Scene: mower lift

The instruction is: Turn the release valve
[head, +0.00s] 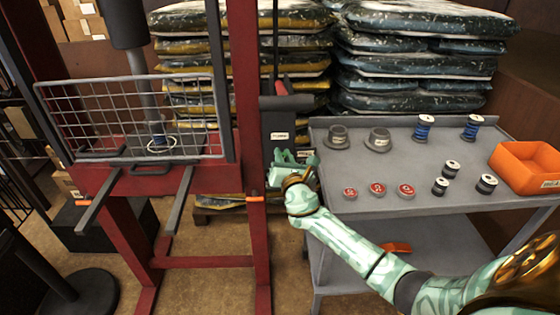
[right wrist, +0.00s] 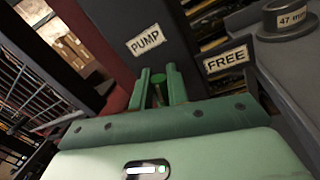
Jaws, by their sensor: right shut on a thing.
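The dark pump box (head: 278,122) stands beside the right post of the red press, with a PUMP label on its face. The PUMP label (right wrist: 145,40) and a FREE label (right wrist: 227,59) also show in the right wrist view. My right gripper (head: 293,158) is at the lower part of the box. In the right wrist view its two green fingers are shut on a small green part, which I take to be the release valve (right wrist: 158,78). Most of the valve is hidden by the fingers, so its turn angle is unclear. My left gripper is not in view.
A grey cart (head: 345,205) at the right holds spools, cups, red-topped discs and an orange bin (head: 525,168). The red press frame (head: 247,110) with its wire guard (head: 130,118) stands at the left. Stacked bags (head: 425,50) fill the back.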

